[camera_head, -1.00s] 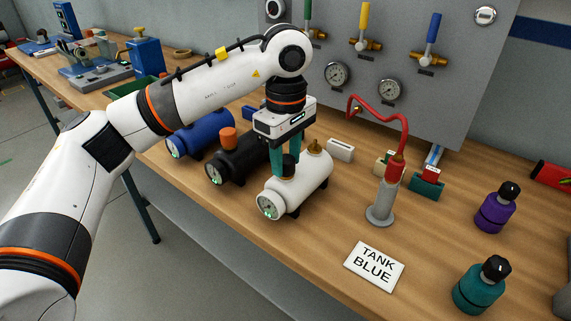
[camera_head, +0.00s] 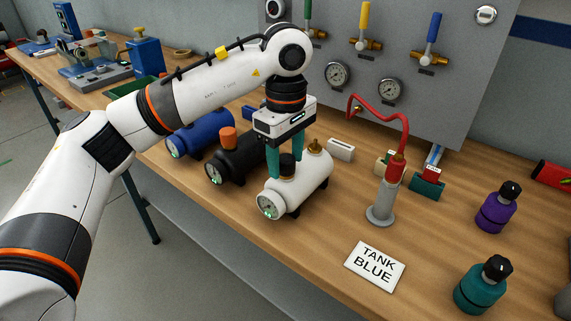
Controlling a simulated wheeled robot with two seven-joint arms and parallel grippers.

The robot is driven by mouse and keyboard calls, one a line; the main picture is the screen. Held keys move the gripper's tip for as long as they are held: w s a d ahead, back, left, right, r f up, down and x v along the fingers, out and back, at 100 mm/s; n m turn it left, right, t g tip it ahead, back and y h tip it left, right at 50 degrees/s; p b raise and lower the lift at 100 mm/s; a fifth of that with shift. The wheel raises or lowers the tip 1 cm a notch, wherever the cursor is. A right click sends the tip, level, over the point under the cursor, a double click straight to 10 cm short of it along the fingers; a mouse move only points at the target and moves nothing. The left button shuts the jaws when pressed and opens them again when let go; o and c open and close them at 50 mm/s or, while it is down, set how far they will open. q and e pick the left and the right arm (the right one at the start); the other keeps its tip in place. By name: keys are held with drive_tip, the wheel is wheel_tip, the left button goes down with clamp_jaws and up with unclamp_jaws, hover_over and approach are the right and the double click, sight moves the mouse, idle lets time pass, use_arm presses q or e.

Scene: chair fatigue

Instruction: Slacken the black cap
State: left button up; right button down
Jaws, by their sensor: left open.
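A black cap (camera_head: 287,164) sits on top of the white tank (camera_head: 306,186), near its gauge end. My left gripper (camera_head: 286,162) points down over this tank from above. Its two green fingers stand on either side of the black cap and are open; I cannot tell whether they touch it. The fingers partly hide the cap's surroundings. Other black caps top the purple bottle (camera_head: 493,215) and the teal bottle (camera_head: 477,293) at the right. My right gripper is out of view.
A black tank (camera_head: 227,167) with an orange cap (camera_head: 228,138) and a blue tank (camera_head: 195,137) stand left of the white one. A grey cylinder with a red hose (camera_head: 382,204) stands to the right. A "TANK BLUE" sign (camera_head: 375,266) lies in front. A valve panel (camera_head: 440,100) rises behind.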

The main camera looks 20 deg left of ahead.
use_arm(q)
drive_tip(key=shift+m, duration=0.8)
drive_tip(key=m, duration=0.4)
drive_tip(key=shift+m, duration=2)
drive_tip(key=m, duration=0.4)
drive_tip(key=shift+c, duration=0.2)
